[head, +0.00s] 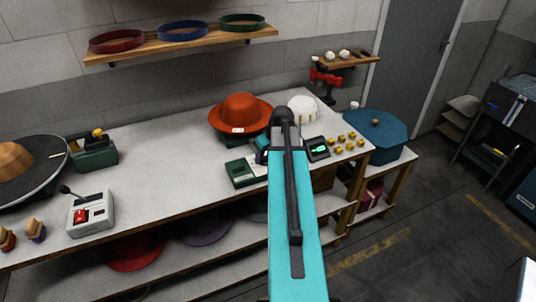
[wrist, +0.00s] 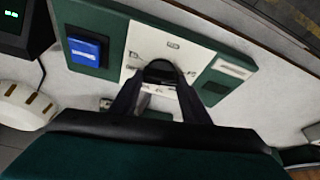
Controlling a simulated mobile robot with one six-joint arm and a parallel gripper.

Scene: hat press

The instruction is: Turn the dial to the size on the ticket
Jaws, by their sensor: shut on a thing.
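A green box with a white dial plate (wrist: 172,45) fills the middle of the wrist view. Marks are printed around its dark dial (wrist: 160,68), too small to read surely. My gripper (wrist: 160,80) is shut on the dial, with a dark finger on each side of it. The dial's pointer direction is hidden. In the head view, the green box (head: 243,174) sits on the bench, partly behind my arm. A small white ticket (head: 238,130) shows on the orange hat (head: 241,112); its writing is too small to read.
A blue button (wrist: 85,50) and a pale label (wrist: 233,67) flank the dial plate. A small dark screen with green marks (head: 318,148) stands right of my arm, near several yellow blocks (head: 350,145). A white hat form (head: 303,108) stands behind.

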